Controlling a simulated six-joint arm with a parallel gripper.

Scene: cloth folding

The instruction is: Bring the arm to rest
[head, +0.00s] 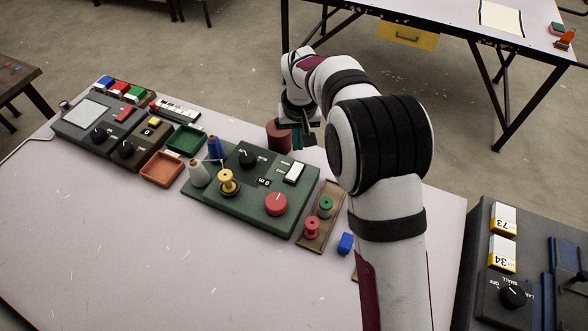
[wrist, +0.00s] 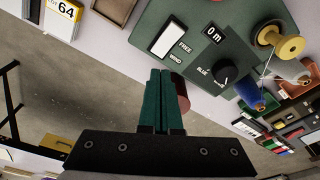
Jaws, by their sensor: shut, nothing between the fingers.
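My gripper (head: 299,145) hangs at the far edge of the pale table (head: 130,250), beyond the green winding box (head: 236,200). Its dark green fingers, also in the wrist view (wrist: 161,72), are together with nothing between them. A dark red cylinder (head: 276,136) stands close to the left of the fingers in the head view. In the wrist view it shows partly behind them (wrist: 182,93). I cannot tell whether they touch. My arm reaches from the bottom of the head view, bent over the table's right part.
The green box carries a yellow spool (head: 228,183), a red knob (head: 276,204) and a white switch (head: 294,173). Trays (head: 162,169) and control boxes stand left. A spool rack (head: 320,217) and blue block (head: 346,243) lie near my arm. The front left tabletop is clear.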

